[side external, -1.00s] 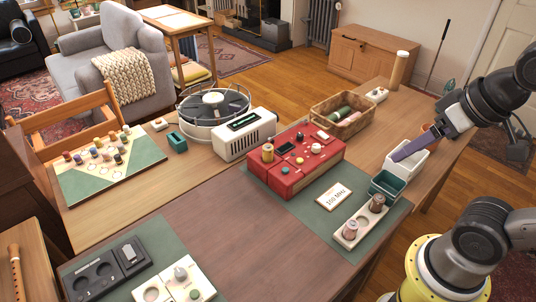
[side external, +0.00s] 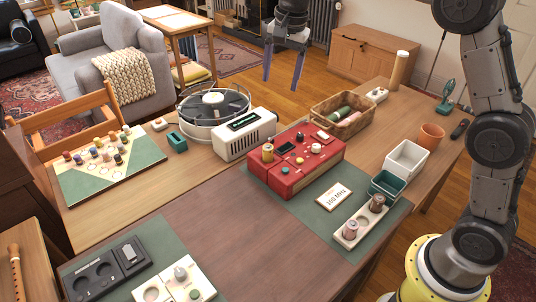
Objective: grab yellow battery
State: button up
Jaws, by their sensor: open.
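A small yellow cylinder (side external: 268,153), which looks like the yellow battery, stands upright on the left part of the top of a red box (side external: 306,176). My gripper (side external: 282,88) is open and empty, with its two purple fingers pointing down. In the picture it is above and slightly right of the yellow cylinder, well apart from it. Dark and light small parts sit on the red box beside the cylinder.
A cream device (side external: 244,135) and a round fan-like drum (side external: 213,105) stand left of the red box. A wicker basket (side external: 343,116) is behind it to the right.

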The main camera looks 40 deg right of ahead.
jog(key=w+f+g, duration=0.1)
jog(key=w+f, duration=0.3)
jog(key=f, duration=0.3)
jog(key=g, duration=0.1)
send_over(268, 147)
notch_tip(268, 147, down, 12)
jog(key=shift+a+r, duration=0.1)
jog(key=shift+r, duration=0.1)
jog(key=shift+f, duration=3.2)
jog(key=shift+c, duration=0.3)
grip_shut()
